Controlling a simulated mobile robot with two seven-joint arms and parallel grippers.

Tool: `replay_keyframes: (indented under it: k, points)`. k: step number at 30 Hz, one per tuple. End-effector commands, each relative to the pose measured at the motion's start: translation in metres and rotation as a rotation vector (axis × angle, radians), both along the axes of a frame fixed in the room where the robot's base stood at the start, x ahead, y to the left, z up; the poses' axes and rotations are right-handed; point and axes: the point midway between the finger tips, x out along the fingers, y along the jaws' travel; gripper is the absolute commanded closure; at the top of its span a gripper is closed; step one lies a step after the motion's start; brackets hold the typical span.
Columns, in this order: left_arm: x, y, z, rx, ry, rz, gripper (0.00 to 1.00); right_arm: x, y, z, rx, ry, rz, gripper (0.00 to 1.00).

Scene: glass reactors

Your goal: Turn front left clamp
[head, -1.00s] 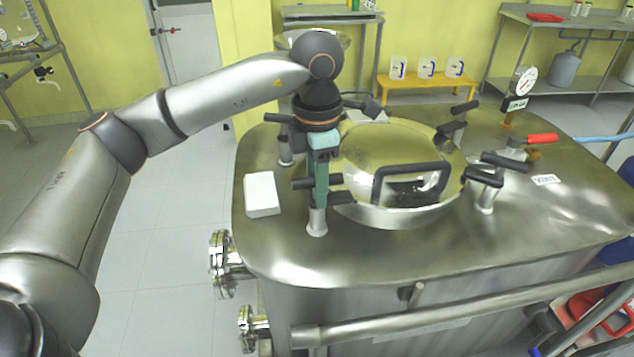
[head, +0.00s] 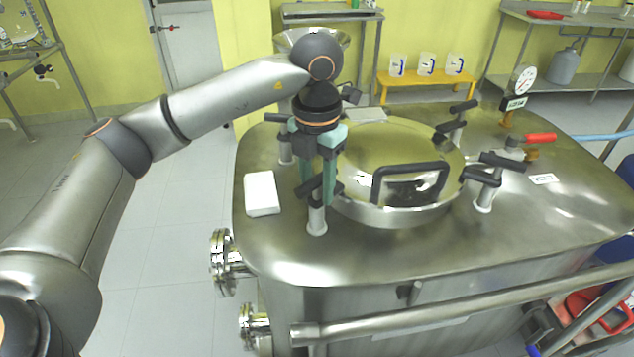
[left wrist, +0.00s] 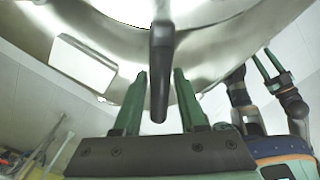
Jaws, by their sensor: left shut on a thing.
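The front left clamp (head: 316,220) stands upright on the vessel top, a pale metal post with a black handle, at the front left of the domed lid (head: 385,150). My left gripper (head: 318,192) points down over it, its green fingers on either side of the black handle. In the left wrist view the handle (left wrist: 160,75) lies between the two green fingers of my left gripper (left wrist: 158,95); the fingers hide part of the clamp in the head view. My right gripper (left wrist: 270,66) shows small at the right of the left wrist view, its fingers apart and empty.
A white block (head: 262,194) lies on the vessel top left of the clamp. A black lid handle (head: 410,183) is close on the right. Another clamp (head: 487,188) stands at the front right. A metal rail (head: 450,315) runs along the front.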

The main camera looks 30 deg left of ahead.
Motion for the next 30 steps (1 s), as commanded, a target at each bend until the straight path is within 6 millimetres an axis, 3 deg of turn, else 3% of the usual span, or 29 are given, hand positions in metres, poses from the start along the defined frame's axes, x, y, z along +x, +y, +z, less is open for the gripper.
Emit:
replay_keyframes:
  k: [14, 15, 16, 25, 30]
  points:
    - [0.0, 0.0, 0.0, 0.0, -0.001, 0.018, 1.0, 0.0, 0.0, 0.001, 0.001, -0.001, 0.001, 0.5]
    - [0.0, 0.0, 0.0, 0.0, 0.0, 0.017, 0.54, 0.0, 0.0, 0.001, 0.001, -0.001, 0.001, 0.5]
    - [0.0, 0.0, 0.0, 0.0, 0.0, 0.017, 0.51, 0.0, 0.001, 0.001, 0.001, -0.001, 0.001, 0.5]
    - [0.0, 0.0, 0.001, 0.0, -0.001, 0.014, 0.48, 0.0, 0.0, 0.001, 0.001, -0.001, 0.001, 0.5]
    - [0.001, 0.0, 0.02, -0.002, -0.004, 0.014, 0.48, -0.001, 0.0, 0.003, 0.001, 0.002, 0.0, 0.5]
